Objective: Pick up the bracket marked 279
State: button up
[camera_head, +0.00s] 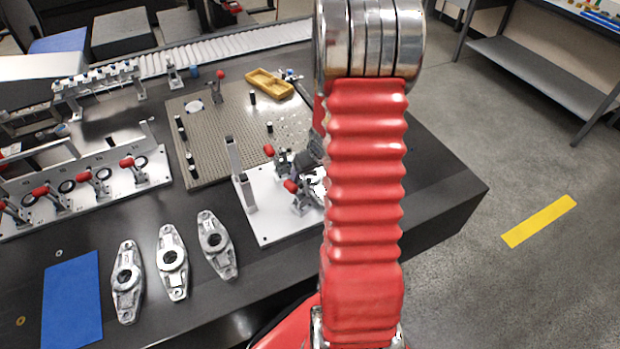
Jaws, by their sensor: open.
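Three grey metal brackets lie side by side on the dark table near its front edge: a left bracket (127,303), a middle bracket (172,285) and a right bracket (224,264). Each is long, with a round dark-centred hub and a hole towards each end. They lie apart from one another. No number can be read on any of them, so I cannot tell which is marked 279. My red arm rises on the right of them, and my gripper does not show.
A blue mat (72,300) lies left of the brackets. A rail fixture with red-handled clamps (95,190) stands behind them. A white fixture plate (275,228) with an upright post and clamps is to their right. A perforated plate (225,125) with a yellow tray (270,83) lies farther back.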

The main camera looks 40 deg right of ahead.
jog(key=shift+c, duration=0.6)
jog(key=c, duration=1.4)
jog(key=shift+r, duration=0.15)
jog(key=shift+c, duration=0.2)
notch_tip(320, 180, up, 18)
